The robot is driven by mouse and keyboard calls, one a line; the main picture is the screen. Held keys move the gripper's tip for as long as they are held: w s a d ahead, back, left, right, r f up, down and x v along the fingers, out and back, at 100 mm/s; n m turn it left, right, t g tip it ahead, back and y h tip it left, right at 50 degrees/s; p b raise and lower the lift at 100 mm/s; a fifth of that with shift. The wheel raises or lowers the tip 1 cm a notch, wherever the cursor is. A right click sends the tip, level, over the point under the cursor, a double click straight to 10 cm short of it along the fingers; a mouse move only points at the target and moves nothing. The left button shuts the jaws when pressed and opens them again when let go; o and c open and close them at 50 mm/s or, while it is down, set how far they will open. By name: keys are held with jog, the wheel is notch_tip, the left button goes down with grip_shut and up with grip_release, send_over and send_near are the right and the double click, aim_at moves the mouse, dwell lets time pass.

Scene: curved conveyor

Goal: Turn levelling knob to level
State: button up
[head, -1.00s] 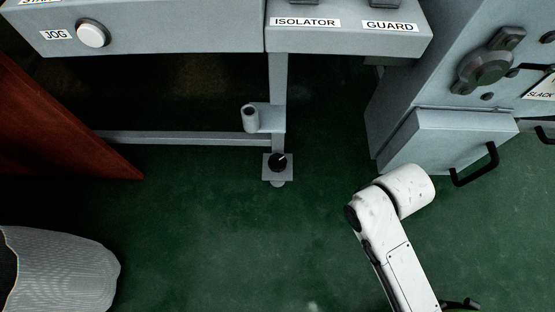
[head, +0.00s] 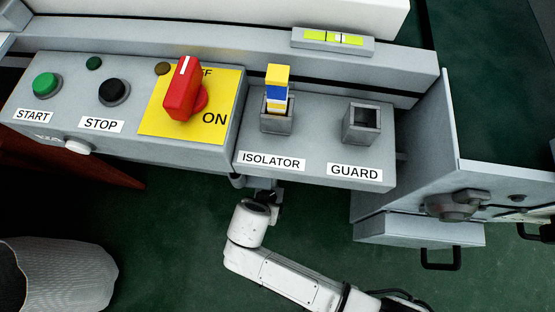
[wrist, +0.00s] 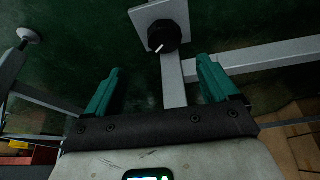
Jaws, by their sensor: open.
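The levelling knob (wrist: 164,37) is round and black with a white pointer line, on a pale square plate in the wrist view. The pointer slants toward lower left in that picture. My gripper (wrist: 159,65) is open, with two teal fingers apart and nothing between them. The knob lies beyond the fingertips, roughly in line with the gap. In the head view the panel hides the knob. A spirit level (head: 368,46) with a yellow-green vial sits on the conveyor frame at the top; its bubble is too small to place surely.
The control panel (head: 222,155) overhangs my arm, with a red switch (head: 183,92) and the isolator (head: 277,122) and guard (head: 361,124) sockets. A grey cabinet with a black handle (head: 441,265) stands at right. A ribbed pale bin (head: 70,275) is at lower left. Frame bars (wrist: 270,57) run near the knob.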

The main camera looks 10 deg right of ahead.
jog(key=b+x, duration=0.2)
jog(key=x, duration=0.1)
jog(key=b+x, duration=0.2)
jog(key=x, duration=0.2)
jog(key=b+x, duration=0.2)
jog(key=x, duration=0.1)
jog(key=shift+w+a+f, duration=0.25)
jog(key=shift+w+f, duration=0.1)
jog(key=shift+f, duration=0.05)
jog(key=c, duration=1.1)
